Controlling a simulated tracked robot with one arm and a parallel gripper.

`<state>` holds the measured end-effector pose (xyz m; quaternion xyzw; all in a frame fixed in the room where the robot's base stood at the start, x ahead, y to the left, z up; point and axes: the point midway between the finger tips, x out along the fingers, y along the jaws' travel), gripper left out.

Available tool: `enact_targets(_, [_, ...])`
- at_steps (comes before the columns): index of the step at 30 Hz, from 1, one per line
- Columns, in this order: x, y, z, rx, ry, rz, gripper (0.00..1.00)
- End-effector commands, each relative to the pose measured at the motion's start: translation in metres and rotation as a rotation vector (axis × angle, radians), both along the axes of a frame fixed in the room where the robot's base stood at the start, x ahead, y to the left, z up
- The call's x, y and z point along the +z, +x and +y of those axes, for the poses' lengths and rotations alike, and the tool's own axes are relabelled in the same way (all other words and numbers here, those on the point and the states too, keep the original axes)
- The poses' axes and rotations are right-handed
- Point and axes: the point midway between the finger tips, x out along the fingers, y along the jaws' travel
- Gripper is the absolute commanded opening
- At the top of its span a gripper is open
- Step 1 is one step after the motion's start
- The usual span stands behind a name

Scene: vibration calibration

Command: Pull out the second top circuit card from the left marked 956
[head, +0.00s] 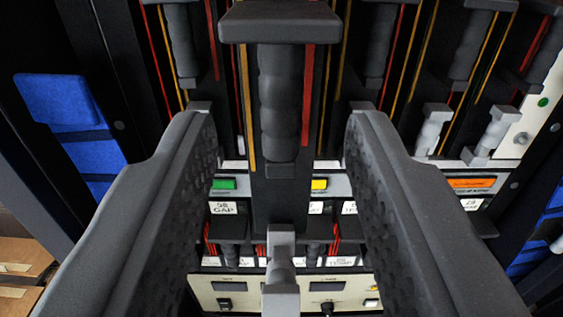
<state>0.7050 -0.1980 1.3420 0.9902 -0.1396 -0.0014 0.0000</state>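The second top circuit card (281,190) from the left is dark, with a ribbed grey handle (280,95), a wide grey cap above and a light grey latch (281,268) below. It looks larger and closer than its neighbours and stands out from their row. My gripper (282,118) is open, its two textured grey fingers on either side of the handle. Clear gaps show between the fingers and the handle, so neither touches it. I cannot read 956 on the card; the fingers and card hide parts of the label strip behind.
Other cards with similar handles stand at left (181,45) and right (381,45). Behind is a strip with a green button (224,184), a yellow button (319,184) and an orange one (471,183). A cream panel (245,302) lies below. Dark rack posts flank both sides.

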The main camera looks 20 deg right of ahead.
Motion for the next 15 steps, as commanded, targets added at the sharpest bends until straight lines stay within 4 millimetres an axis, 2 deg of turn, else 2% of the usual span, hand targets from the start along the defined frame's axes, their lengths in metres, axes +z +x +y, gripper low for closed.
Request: enact_targets(15, [-0.001,-0.068,0.020,0.000,-0.001,-0.002,0.37])
